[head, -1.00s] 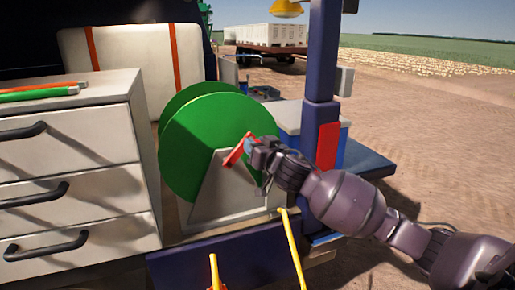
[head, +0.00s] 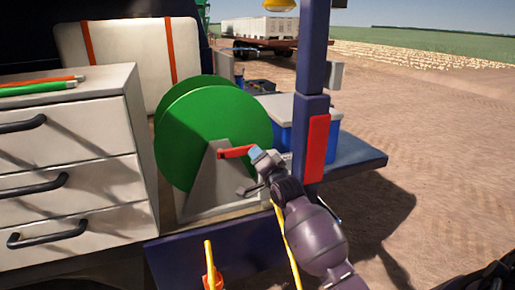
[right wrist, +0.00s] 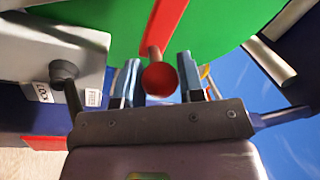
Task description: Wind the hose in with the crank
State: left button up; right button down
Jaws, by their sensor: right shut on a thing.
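A green hose reel (head: 220,125) stands on a grey bracket (head: 212,190) on the dark blue deck. Its red crank (head: 235,152) points right, almost level, from the hub. My right gripper (head: 257,153) is shut on the handle at the crank's outer end. In the right wrist view, the round red handle end (right wrist: 160,78) sits between the two blue-grey fingers (right wrist: 158,82), below the red crank arm (right wrist: 166,22). The yellow hose (head: 288,250) runs down past my right arm, which hides its upper part. My left gripper is not in view.
A white drawer cabinet (head: 80,170) stands close on the left. A dark blue post with a red panel (head: 317,148) rises just right of my gripper. A dark knob (right wrist: 63,72) sits beside LOCK and FREE labels. An orange-and-yellow piece (head: 211,275) is at the bottom.

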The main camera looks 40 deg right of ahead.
jog(key=a+f+m+h, duration=0.1)
jog(key=a+f+m, duration=0.1)
jog(key=f+m, duration=0.2)
jog(key=w+a+f+m+h+p, duration=0.1)
jog(key=f+m, duration=0.4)
jog(key=m, duration=0.6)
jog(key=shift+a+f+g+h, duration=0.15)
jog(key=shift+a+g+h, duration=0.35)
jog(key=shift+a, duration=0.8)
jog(key=shift+w, duration=0.15)
jog(key=c, duration=0.8)
grip_release()
jog(key=shift+o, duration=0.2)
